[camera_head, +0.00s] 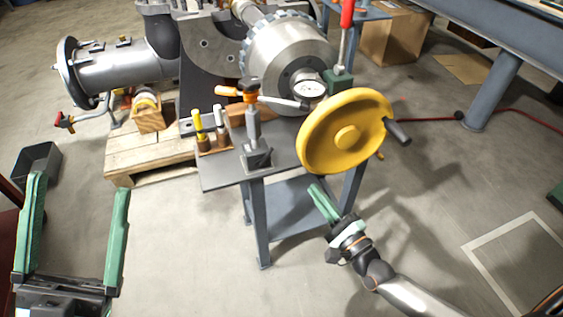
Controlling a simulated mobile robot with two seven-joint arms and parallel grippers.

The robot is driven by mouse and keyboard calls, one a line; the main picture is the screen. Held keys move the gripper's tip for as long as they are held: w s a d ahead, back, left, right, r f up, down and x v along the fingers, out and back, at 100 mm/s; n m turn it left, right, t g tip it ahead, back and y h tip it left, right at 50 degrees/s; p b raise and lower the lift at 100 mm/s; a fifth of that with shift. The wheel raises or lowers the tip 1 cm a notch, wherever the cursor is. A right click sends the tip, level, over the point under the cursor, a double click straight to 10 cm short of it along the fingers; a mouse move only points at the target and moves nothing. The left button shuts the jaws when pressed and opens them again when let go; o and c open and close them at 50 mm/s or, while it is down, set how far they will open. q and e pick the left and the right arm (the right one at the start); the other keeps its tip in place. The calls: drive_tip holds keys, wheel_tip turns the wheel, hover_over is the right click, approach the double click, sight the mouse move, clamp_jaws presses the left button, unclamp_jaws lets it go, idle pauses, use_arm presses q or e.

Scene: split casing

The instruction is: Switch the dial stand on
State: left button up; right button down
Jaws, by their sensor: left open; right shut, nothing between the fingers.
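The dial stand (254,130) stands upright on a small grey-blue table (222,172). It has a dark block base (256,156), a short post, an orange clamp knob (236,91) and an arm that reaches right to a round white dial (309,90). I cannot tell the switch's position on the base. My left gripper (74,235) is open and empty, at the lower left, well away from the table. My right gripper (321,199) is shut and empty, in front of the table and below the yellow handwheel, apart from the stand.
The yellow handwheel (345,136) with its black handle sits right of the stand. A red-handled lever (346,28) rises behind it. Small yellow-handled tools (209,128) stand left of the stand. A wooden pallet (150,155) lies behind. Floor in front is clear.

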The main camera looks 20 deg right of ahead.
sight(297, 167)
drive_tip(key=shift+w, duration=0.15)
drive_tip(key=b+x, duration=0.2)
drive_tip(key=x, duration=0.7)
drive_tip(key=a+r, duration=0.2)
drive_tip(key=shift+w+a, duration=0.3)
drive_tip(key=shift+a, duration=0.05)
drive_tip(key=shift+a+r+p, duration=0.25)
drive_tip(key=shift+a+p, duration=0.05)
drive_tip(key=shift+a, duration=0.15)
